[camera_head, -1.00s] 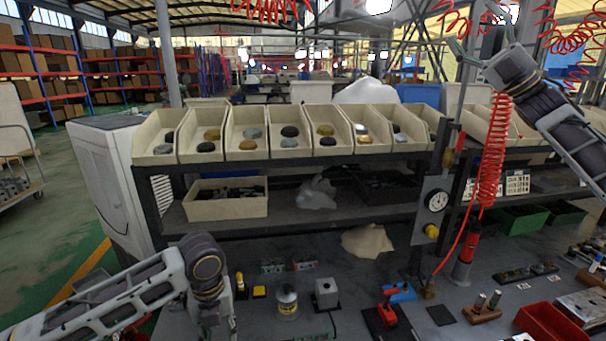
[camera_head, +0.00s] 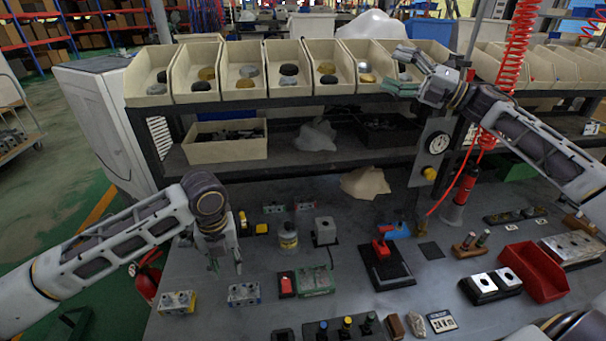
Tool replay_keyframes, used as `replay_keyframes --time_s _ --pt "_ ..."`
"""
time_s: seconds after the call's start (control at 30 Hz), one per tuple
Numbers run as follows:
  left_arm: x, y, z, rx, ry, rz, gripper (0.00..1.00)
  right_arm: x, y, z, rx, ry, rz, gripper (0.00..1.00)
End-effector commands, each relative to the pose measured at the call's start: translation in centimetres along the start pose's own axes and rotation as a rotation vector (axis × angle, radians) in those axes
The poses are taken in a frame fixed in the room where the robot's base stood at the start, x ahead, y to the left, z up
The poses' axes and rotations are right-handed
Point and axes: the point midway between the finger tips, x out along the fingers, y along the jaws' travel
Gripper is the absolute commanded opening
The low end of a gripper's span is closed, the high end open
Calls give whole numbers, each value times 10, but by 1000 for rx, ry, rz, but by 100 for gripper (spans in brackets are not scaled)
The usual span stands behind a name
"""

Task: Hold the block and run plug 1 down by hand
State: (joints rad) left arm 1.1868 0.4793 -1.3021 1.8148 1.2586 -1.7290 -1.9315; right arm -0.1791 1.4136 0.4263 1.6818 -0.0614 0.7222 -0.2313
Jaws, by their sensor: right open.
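Two small silver valve blocks, one at the left (camera_head: 178,302) and one to its right (camera_head: 243,294), lie on the grey bench below my left gripper. I cannot tell which block is meant. A dark rack with colored-top plugs (camera_head: 346,327) stands at the front edge, partly cut off; plug 1 cannot be made out. My left gripper (camera_head: 226,265) points down above and behind the blocks, apart from them; its fingers are too small to judge.
A red-handled clamp on a black base (camera_head: 388,268), a red tray (camera_head: 534,272), a black holder with two silver-topped pieces (camera_head: 490,287) and a green block (camera_head: 315,280) stand on the bench. Shelf bins (camera_head: 245,85) line the back. A red coiled hose (camera_head: 515,55) hangs right.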

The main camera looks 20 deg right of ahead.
Motion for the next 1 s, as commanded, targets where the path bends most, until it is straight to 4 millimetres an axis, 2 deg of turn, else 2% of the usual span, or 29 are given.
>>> replay_keyframes --time_s 0.1,0.5,0.77,1.0 --pt "0 0 0 0 0 0 36 3 -32 -18 -67 31 -40 70" --pt "0 0 0 0 0 0 36 10 -132 -88 -309 175 -142 70" --pt "0 0 0 0 0 0 36 14 -188 -144 -467 297 -168 70" --pt "0 0 0 0 0 0 36 16 -233 -201 -611 423 -161 70"
